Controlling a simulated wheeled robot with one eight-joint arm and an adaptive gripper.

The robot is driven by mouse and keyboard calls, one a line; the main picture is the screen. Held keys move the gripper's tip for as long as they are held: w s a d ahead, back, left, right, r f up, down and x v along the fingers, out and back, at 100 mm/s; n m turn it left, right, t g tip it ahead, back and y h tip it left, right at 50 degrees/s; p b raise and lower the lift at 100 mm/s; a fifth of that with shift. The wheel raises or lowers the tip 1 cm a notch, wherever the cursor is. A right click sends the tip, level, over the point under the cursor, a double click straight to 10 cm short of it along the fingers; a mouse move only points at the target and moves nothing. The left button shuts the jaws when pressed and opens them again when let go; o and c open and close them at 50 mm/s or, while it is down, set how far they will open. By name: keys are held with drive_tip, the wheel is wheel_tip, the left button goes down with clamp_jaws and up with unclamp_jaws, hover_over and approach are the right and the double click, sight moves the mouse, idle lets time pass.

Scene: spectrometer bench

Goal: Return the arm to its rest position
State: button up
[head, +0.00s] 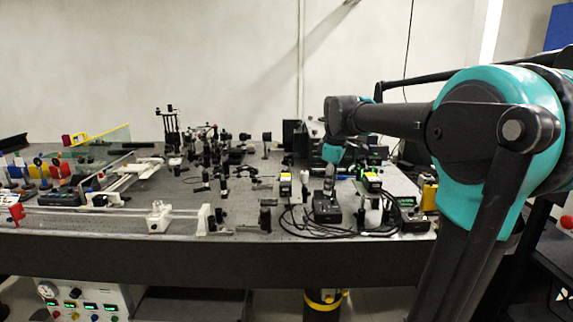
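My teal and black arm (470,140) fills the right side of the head view. Its forearm reaches left over the optical bench (100,255), at about mid-height of the picture. The wrist bends down at the forearm's left end, with a small teal part (332,153) below it. My gripper seems to be just under that part, small and dark among the bench instruments. I cannot make out its fingers, whether they are open or shut, or whether they hold anything.
Optical mounts (225,140) and a black box (327,209) with cables crowd the bench around and below the wrist. A clear panel (108,147) and a white rail (120,220) are at left. A control panel (85,303) sits below the bench. The wall behind is bare.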

drive_tip(key=s+d+f+m, duration=0.2)
drive_tip(key=s+f+m, duration=0.4)
drive_tip(key=s+f, duration=0.5)
drive_tip(key=s+d+f+m+t, duration=0.1)
drive_tip(key=s+d+f+m, duration=0.2)
drive_tip(key=s+f+m, duration=0.4)
drive_tip(key=s+f, duration=0.5)
drive_tip(key=f, duration=0.2)
drive_tip(key=shift+s+d+f, duration=0.15)
drive_tip(key=shift+s+f, duration=0.1)
drive_tip(key=shift+f, duration=0.15)
